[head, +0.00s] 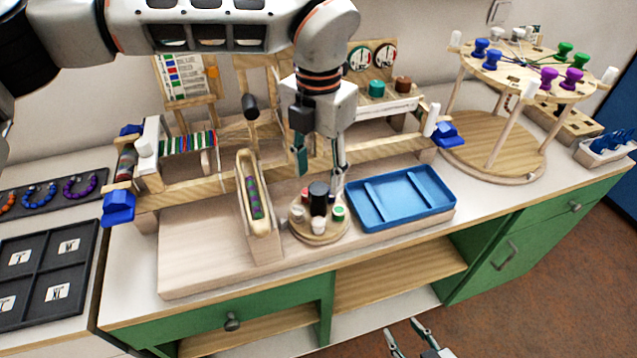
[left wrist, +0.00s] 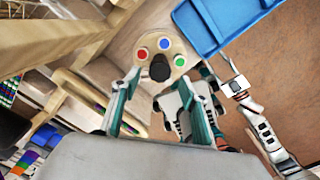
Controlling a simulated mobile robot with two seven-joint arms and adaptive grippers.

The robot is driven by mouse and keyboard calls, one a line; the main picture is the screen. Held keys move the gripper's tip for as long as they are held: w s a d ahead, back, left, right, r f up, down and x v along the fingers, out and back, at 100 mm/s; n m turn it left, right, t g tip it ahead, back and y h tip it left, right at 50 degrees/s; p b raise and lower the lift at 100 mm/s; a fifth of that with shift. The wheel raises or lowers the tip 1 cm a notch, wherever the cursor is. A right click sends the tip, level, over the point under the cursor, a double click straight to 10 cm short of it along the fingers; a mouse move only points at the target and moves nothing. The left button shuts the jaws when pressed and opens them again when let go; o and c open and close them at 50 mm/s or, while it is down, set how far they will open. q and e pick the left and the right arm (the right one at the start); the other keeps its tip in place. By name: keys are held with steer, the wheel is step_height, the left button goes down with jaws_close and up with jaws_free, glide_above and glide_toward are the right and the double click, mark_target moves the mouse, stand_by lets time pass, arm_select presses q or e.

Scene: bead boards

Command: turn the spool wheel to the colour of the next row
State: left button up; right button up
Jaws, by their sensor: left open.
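The spool wheel is a small round wooden disc (head: 312,235) with a black knob in its middle and coloured spools around it; red and green ones show in the head view. In the left wrist view the wheel (left wrist: 180,47) shows red, green and blue spool tops around the black knob (left wrist: 160,68). My left gripper (head: 319,174) is open, pointing down, with its fingertips spread just above the knob and apparently empty. A card with coloured rows (head: 184,78) stands behind the loom (head: 220,183). My right gripper (head: 403,328) is open and empty at the bottom edge.
A blue tray (head: 440,206) lies right of the wheel. A narrow wooden trough (head: 245,165) with green and purple beads stands close on its left. A round peg stand (head: 515,160) is further right, a dark sectioned tray (head: 42,262) far left. The bench front is clear.

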mark_target(318, 188)
arm_select(q)
steer(key=shift+f, duration=1.9)
arm_select(e)
steer(key=shift+w+d, duration=0.15)
steer(key=shift+w, duration=0.15)
arm_select(q)
steer(key=c, duration=1.1)
steer(key=shift+m, duration=0.3)
arm_select(e)
steer(key=shift+r, duration=0.2)
